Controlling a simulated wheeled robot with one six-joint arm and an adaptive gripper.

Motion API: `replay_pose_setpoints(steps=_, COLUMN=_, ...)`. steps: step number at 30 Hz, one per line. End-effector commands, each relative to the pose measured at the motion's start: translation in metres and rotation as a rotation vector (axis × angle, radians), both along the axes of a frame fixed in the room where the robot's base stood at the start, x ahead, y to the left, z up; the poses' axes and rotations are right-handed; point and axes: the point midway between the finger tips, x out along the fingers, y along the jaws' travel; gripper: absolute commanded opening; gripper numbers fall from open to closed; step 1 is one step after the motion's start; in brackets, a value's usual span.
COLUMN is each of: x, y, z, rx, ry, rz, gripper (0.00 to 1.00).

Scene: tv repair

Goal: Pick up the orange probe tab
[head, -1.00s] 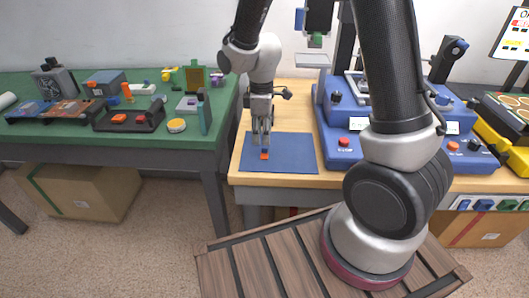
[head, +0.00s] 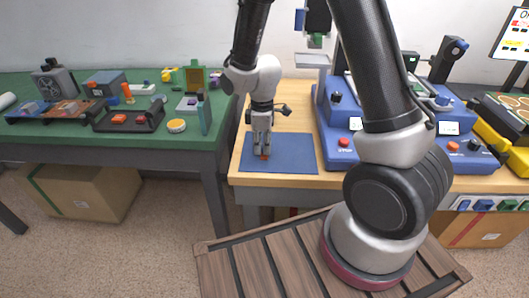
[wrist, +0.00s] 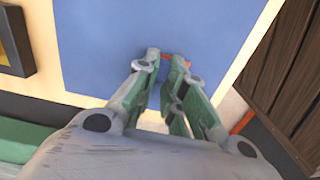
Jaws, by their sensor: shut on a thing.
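The orange probe tab (head: 264,157) is a small orange piece at the blue mat (head: 295,154) on the wooden bench. My gripper (head: 262,152) points down over the mat, shut on the tab. In the wrist view, my gripper's fingertips (wrist: 166,57) sit close together with a bit of the orange tab (wrist: 187,63) showing beside the right fingertip. The fingers hide most of the tab. The tab is at or very near the mat; I cannot tell whether it touches.
A blue machine (head: 338,122) with red and dark knobs stands right of the mat. The green table (head: 60,140) on the left holds several parts, including a dark tray (head: 150,123) and a yellow-topped disc (head: 176,125). The mat around my gripper is clear.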

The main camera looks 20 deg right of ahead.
Motion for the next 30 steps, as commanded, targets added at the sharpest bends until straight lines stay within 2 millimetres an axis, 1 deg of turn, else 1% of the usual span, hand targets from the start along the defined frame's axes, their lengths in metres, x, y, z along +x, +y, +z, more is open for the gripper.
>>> replay_pose_setpoints(steps=5, x=0.000, y=0.000, z=0.002, rx=0.000, ry=0.000, rz=0.000, gripper=0.00)
replay_pose_setpoints(steps=8, x=0.001, y=0.000, z=0.011, rx=0.002, ry=-0.004, rz=0.000, gripper=0.00)
replay_pose_setpoints(steps=18, x=0.001, y=0.000, z=0.080, rx=0.002, ry=-0.004, rz=0.000, gripper=0.00)
replay_pose_setpoints(steps=21, x=0.001, y=0.000, z=0.092, rx=0.001, ry=-0.003, rz=0.000, gripper=0.00)
replay_pose_setpoints(steps=25, x=0.000, y=0.000, z=0.100, rx=0.000, ry=0.000, rz=0.000, gripper=0.00)
replay_pose_setpoints(steps=30, x=0.000, y=0.000, z=0.100, rx=0.000, ry=0.000, rz=0.000, gripper=0.00)
